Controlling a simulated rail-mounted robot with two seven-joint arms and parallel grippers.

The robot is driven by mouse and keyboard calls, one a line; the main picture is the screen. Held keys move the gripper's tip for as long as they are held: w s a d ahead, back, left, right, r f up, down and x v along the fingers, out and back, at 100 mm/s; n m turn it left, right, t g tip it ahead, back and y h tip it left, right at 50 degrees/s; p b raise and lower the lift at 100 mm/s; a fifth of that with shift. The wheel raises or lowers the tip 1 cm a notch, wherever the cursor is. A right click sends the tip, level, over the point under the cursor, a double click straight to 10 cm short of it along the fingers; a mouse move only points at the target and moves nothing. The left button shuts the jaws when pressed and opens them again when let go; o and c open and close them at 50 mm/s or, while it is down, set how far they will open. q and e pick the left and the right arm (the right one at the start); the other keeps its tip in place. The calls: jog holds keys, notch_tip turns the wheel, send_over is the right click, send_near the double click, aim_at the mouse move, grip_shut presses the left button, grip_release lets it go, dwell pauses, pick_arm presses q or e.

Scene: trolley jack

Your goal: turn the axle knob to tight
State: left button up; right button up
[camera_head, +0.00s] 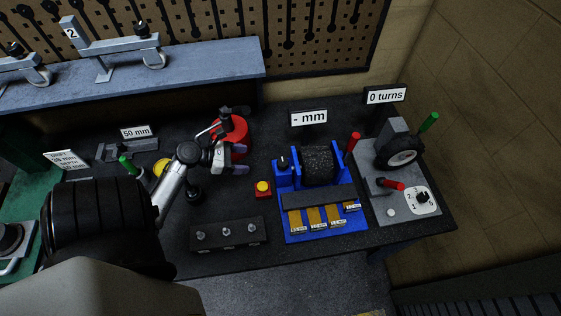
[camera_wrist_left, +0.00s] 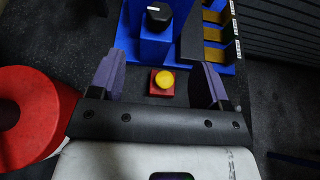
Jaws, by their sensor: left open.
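A black knob (camera_head: 283,163) sits on top of the left post of the blue fixture (camera_head: 280,180), beside a dark ribbed roller (camera_head: 318,163). I take it for the axle knob; no tight mark on it is readable. It also shows at the top of the left wrist view (camera_wrist_left: 158,14), with a pale line on its face. My left gripper (camera_head: 240,160) is open and empty, to the left of the knob and apart from it. In the left wrist view, its purple fingers (camera_wrist_left: 160,78) stand wide apart, short of the knob. My right gripper is not in view.
A red box with a yellow button (camera_head: 263,188) lies between gripper and blue fixture. A red round object (camera_head: 232,132) is close by the left gripper. A black block with several pegs (camera_head: 228,234) lies in front. A grey stand with a wheel (camera_head: 400,152) is at right.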

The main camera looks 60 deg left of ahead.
aim_at(281, 162)
pick_arm(q)
jog(key=p+x, duration=0.1)
jog(key=x, duration=1.2)
jog(key=shift+w+d+f, duration=0.1)
jog(key=shift+w+f, duration=0.15)
jog(key=shift+w, duration=0.05)
jog(key=c, duration=0.9)
